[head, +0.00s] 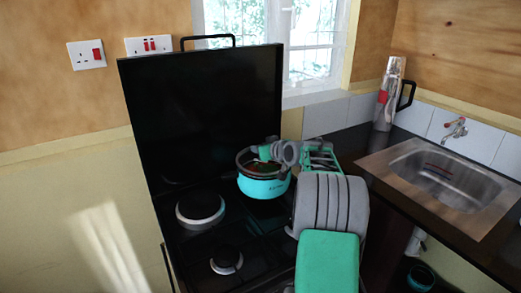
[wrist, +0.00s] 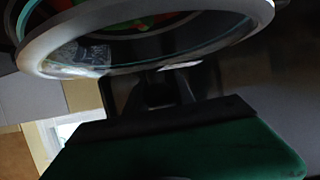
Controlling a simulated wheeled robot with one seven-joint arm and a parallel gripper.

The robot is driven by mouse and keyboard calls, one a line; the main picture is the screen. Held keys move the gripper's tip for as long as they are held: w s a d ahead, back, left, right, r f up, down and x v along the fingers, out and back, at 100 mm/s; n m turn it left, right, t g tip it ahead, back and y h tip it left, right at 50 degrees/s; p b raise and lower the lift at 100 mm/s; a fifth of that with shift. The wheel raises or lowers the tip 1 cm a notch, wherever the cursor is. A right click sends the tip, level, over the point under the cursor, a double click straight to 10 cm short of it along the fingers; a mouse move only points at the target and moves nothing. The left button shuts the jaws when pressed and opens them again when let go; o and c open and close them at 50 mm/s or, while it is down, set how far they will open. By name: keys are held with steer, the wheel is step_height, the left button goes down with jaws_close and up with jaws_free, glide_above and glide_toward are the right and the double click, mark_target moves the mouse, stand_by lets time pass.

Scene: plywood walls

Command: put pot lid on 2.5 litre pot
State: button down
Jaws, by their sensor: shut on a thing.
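The 2.5 litre pot (head: 263,188) is teal with a dark inside and stands on the back right of the hob. Red and green contents show in its top. The pot lid, glass with a grey rim (wrist: 238,37), fills the upper part of the wrist view, with red and green showing through it. In the head view the lid (head: 244,158) is at the pot's mouth, partly hidden by my gripper. My gripper (head: 265,153) is shut on the lid, just above the pot. I cannot tell whether the rims touch.
A raised black glass cover (head: 200,110) stands behind the pot. A steel sink (head: 445,180) and a metal flask (head: 388,95) are at the right.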

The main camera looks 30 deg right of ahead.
steer(key=shift+f+b, duration=0.55)
steer(key=shift+b, duration=0.15)
stand_by(0.5)
steer(key=c, duration=1.2)
jaws_free()
steer(key=shift+c, duration=0.2)
steer(key=shift+o, duration=1.2)
steer(key=shift+f, duration=0.15)
steer(key=shift+s, duration=0.1)
